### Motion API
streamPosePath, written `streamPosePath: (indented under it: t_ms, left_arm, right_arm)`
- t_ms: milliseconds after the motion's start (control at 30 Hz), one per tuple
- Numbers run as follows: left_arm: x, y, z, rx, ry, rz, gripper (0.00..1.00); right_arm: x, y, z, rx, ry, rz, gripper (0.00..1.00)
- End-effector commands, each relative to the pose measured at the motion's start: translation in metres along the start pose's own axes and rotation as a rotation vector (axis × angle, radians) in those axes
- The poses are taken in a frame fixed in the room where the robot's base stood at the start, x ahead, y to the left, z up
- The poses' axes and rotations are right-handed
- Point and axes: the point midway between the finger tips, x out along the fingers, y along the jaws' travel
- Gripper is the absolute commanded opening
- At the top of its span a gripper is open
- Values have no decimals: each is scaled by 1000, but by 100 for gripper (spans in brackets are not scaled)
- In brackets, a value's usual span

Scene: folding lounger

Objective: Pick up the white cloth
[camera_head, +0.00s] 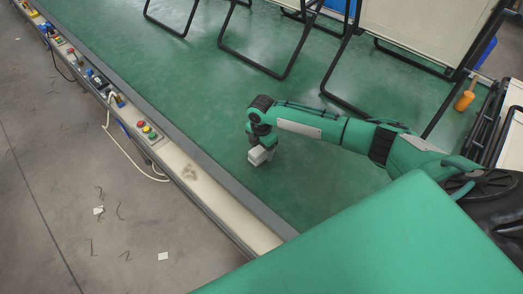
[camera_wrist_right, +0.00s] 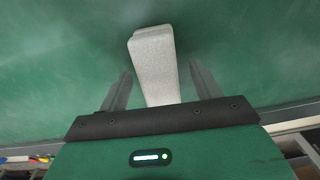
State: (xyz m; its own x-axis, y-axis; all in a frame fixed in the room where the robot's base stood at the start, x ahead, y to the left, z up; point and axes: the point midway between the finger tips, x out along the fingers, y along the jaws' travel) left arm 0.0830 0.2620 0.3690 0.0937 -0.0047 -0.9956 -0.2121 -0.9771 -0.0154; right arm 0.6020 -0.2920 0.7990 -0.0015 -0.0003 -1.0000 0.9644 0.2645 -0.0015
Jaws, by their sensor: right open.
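The white cloth (camera_head: 257,156) shows as a small pale, block-like shape at the end of my right arm, over the green surface. In the right wrist view the cloth (camera_wrist_right: 153,55) is a long light-grey shape reaching in between the two fingers. My right gripper (camera_head: 263,151) points down at it; its fingers (camera_wrist_right: 161,72) are spread, with a gap on each side of the cloth. The cloth's near end is hidden behind the gripper body in the wrist view. My left gripper is not in view.
The green surface (camera_head: 205,95) is clear around the gripper. A pale rail with buttons (camera_head: 145,131) and a cable runs along its left edge. Black-framed folding loungers (camera_head: 413,25) stand at the back right. Scraps lie on the floor.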

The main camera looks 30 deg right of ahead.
Motion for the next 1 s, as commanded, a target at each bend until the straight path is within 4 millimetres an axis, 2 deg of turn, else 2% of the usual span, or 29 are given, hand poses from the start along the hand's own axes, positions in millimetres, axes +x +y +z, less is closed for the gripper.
streamPosePath:
  t_ms: [200, 267, 400, 467, 767, 1000]
  left_arm:
    - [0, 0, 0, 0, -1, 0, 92]
    - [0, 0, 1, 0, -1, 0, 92]
    - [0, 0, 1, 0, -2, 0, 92]
    - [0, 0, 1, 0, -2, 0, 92]
    - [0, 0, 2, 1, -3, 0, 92]
    - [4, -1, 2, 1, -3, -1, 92]
  right_arm:
    - [1, 0, 0, 0, 0, 1, 66]
    - [1, 0, 0, 0, 0, 1, 57]
    - [1, 0, 0, 0, 0, 1, 29]
    - [1, 0, 0, 0, 0, 1, 18]
    - [0, 0, 0, 0, 0, 1, 18]
    - [-20, 1, 1, 0, -1, 4, 18]
